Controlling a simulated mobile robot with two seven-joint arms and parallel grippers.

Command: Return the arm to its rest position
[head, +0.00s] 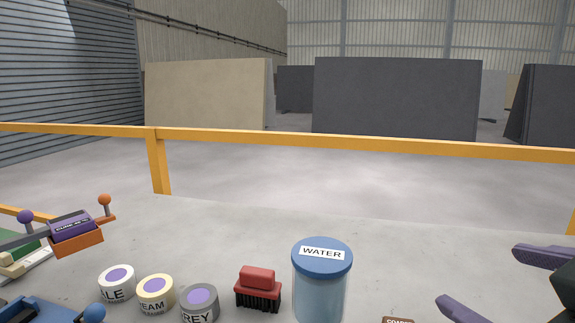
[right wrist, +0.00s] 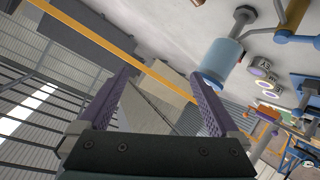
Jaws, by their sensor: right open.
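My right gripper (head: 478,275) is at the lower right of the head view, with its two purple fingers spread apart and nothing between them. My left gripper is not in view.
A red-topped brush (head: 258,289) and three lidded tins (head: 156,292) stand left of the water container. A purple and orange block (head: 74,233) lies further left. A brown-labelled item (head: 398,320) is cut off at the bottom edge. A yellow rail (head: 300,138) runs behind the grey surface.

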